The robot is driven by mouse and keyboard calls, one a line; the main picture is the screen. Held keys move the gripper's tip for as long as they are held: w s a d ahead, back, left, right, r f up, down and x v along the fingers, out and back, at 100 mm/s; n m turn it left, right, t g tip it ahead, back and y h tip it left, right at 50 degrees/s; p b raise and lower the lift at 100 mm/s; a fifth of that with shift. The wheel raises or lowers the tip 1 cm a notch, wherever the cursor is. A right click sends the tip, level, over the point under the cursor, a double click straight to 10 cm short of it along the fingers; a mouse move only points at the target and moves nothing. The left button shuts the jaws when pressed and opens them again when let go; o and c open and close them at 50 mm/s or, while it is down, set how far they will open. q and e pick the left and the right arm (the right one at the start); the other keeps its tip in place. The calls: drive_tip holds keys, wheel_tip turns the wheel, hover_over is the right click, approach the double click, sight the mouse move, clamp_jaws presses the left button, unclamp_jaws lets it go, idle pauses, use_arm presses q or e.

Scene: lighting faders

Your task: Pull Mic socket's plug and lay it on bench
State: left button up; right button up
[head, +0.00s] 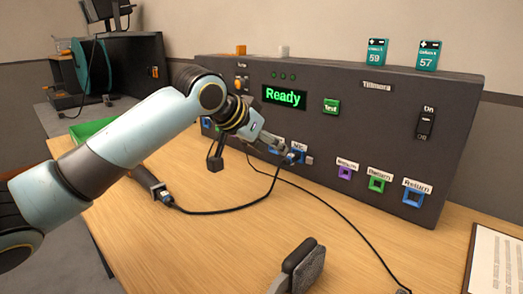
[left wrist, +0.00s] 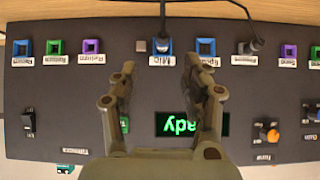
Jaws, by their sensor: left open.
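The Mic socket (head: 297,157) is a blue-framed socket low on the dark panel. It also shows in the left wrist view (left wrist: 171,60), where the panel appears upside down. A dark plug (left wrist: 162,43) sits in it, with a black cable running from it. My left gripper (head: 281,148) is close to this socket in the head view and partly covers it. In the left wrist view its two fingers (left wrist: 160,70) are apart, with the plug between or just beyond the tips; contact cannot be told. The wooden bench (head: 235,240) lies below the panel.
A second plug (left wrist: 251,46) with a cable sits in another socket. Cables cross the bench. A green tray (head: 88,131) is behind my arm. Bench front-left is clear.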

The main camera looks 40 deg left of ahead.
sight(285, 158)
use_arm(q)
drive_tip(key=w+f+b, duration=0.1)
drive_tip(key=b, duration=0.1)
drive_tip(key=w+f+b, duration=0.1)
drive_tip(key=b, duration=0.1)
drive_tip(key=shift+a+f, duration=0.15)
drive_tip(key=shift+f, duration=0.2)
drive_tip(key=b+x, duration=0.2)
drive_tip(key=b, duration=0.1)
drive_tip(key=shift+w+f, duration=0.45)
drive_tip(key=shift+w, duration=0.5)
drive_tip(key=shift+w+f, duration=0.45)
drive_tip(key=shift+w, duration=0.1)
use_arm(e)
wheel_tip(285, 158, down, 7)
drive_tip(key=s+a, duration=0.1)
drive_tip(key=s, duration=0.1)
drive_tip(key=shift+s+r, duration=0.15)
drive_tip(key=shift+s, duration=0.2)
drive_tip(key=shift+a, duration=0.1)
use_arm(q)
clamp_jaws()
use_arm(e)
drive_tip(key=shift+s+a+g, duration=0.1)
drive_tip(key=shift+a+g, duration=0.15)
drive_tip(key=shift+g, duration=0.05)
